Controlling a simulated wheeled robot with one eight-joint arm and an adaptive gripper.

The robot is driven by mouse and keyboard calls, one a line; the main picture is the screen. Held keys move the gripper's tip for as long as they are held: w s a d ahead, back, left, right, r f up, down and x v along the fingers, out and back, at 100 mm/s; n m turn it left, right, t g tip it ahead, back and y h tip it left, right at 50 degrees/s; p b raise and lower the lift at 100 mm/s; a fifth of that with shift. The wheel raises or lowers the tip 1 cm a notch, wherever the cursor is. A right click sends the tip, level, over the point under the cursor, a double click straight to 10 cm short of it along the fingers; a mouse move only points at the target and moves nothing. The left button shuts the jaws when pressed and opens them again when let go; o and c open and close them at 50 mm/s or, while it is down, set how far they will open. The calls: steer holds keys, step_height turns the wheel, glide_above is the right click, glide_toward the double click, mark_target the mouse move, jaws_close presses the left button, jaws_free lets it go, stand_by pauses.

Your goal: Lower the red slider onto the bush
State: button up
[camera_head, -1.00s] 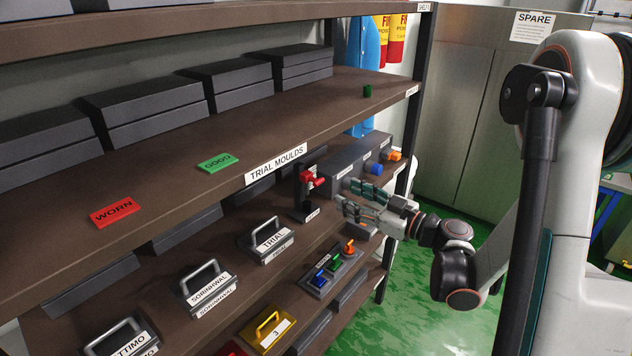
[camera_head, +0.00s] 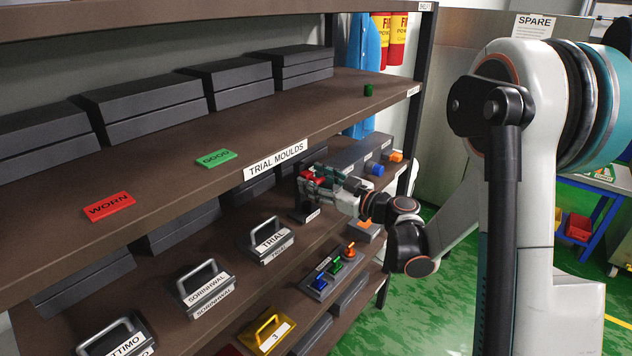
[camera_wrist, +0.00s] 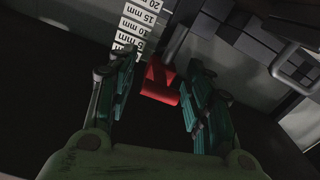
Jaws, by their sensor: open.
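The red slider (camera_wrist: 160,82) shows in the wrist view between the two green-padded fingers of my gripper (camera_wrist: 158,108). The fingers are apart, one on each side of the slider, with a visible gap on both sides. In the head view my gripper (camera_head: 335,188) is at the small dark stand on the middle shelf, and a bit of the red slider (camera_head: 308,175) shows past the fingers. A strip with millimetre marks (camera_wrist: 140,25) stands behind the slider in the wrist view. I cannot make out the bush; the gripper and shadow hide the stand's lower part.
A grey block with a blue knob (camera_head: 375,169) and an orange knob (camera_head: 396,156) is just right of my gripper. The TRIAL mould (camera_head: 270,240) lies to the left. A panel with coloured knobs (camera_head: 318,284) is below. The upper shelf edge (camera_head: 276,160) runs close above.

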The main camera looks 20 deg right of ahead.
steer(key=shift+c, duration=0.6)
steer(key=c, duration=0.6)
steer(key=shift+f+b, duration=1.2)
steer(key=shift+f, duration=0.4)
steer(key=o, duration=0.7)
steer(key=shift+s+d, duration=0.1)
steer(key=v, duration=1.1)
steer(key=shift+s+d, duration=0.2)
steer(key=shift+s, duration=0.15)
